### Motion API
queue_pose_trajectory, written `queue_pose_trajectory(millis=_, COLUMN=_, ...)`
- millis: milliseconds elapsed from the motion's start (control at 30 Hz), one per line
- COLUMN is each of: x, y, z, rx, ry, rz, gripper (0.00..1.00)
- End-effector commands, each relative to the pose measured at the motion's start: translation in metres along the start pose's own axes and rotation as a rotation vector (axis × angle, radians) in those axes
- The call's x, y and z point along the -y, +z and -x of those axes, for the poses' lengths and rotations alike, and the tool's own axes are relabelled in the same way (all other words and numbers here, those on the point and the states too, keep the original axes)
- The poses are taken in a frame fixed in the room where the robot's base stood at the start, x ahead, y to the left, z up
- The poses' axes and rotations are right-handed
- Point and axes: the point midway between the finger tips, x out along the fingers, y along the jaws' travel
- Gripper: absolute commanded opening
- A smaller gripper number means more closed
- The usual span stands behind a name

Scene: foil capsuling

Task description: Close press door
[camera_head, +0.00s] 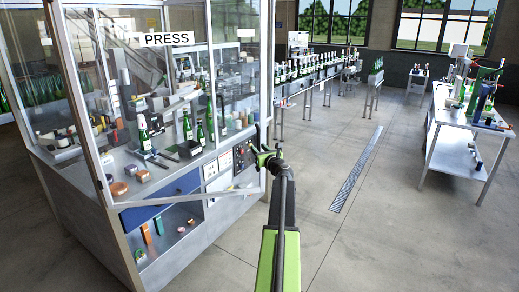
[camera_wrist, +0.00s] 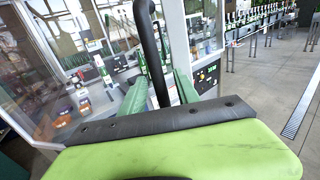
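The press (camera_head: 165,39) is a glass-walled cabinet with a PRESS sign. Its glazed door (camera_head: 190,199) has a pale frame. The door stands ajar, its bottom rail angled out in front of the press front. My gripper (camera_head: 266,155) is at the door's free right edge. In the wrist view, a black curved bar (camera_wrist: 151,50), apparently the door handle, runs upright between my two green fingers (camera_wrist: 158,76). The fingers look apart, with gaps beside the bar. Whether either touches it cannot be told. The door's pale edge post (camera_wrist: 177,45) shows behind.
Bottles (camera_head: 144,133) and tools stand inside the press, behind the glass. A control panel (camera_head: 244,154) is on the press front, near the door's free edge. A bottle conveyor (camera_head: 305,80) is at the back, and a workbench (camera_head: 460,150) is at right. The floor between is clear.

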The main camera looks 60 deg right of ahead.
Motion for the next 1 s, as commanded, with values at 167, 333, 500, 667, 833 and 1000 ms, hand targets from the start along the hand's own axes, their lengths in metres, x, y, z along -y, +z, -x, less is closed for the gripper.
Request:
queue_pose_trajectory(millis=167, x=-0.0001, y=0.0000, z=-0.0079, rx=0.000, ry=0.000, rz=0.000, gripper=0.38)
queue_pose_trajectory(millis=333, x=-0.0005, y=0.0000, z=-0.0074, rx=0.000, ry=0.000, rz=0.000, gripper=0.38)
queue_pose_trajectory(millis=500, x=-0.0006, y=0.0000, z=-0.0073, rx=0.000, ry=0.001, rz=0.000, gripper=0.18)
queue_pose_trajectory(millis=667, x=-0.0006, y=0.0000, z=-0.0073, rx=0.000, ry=0.001, rz=0.000, gripper=0.00)
queue_pose_trajectory(millis=833, x=-0.0007, y=0.0000, z=-0.0073, rx=0.000, ry=0.001, rz=0.000, gripper=0.00)
queue_pose_trajectory(millis=1000, x=-0.0007, y=0.0000, z=-0.0073, rx=0.000, ry=0.001, rz=0.000, gripper=0.00)
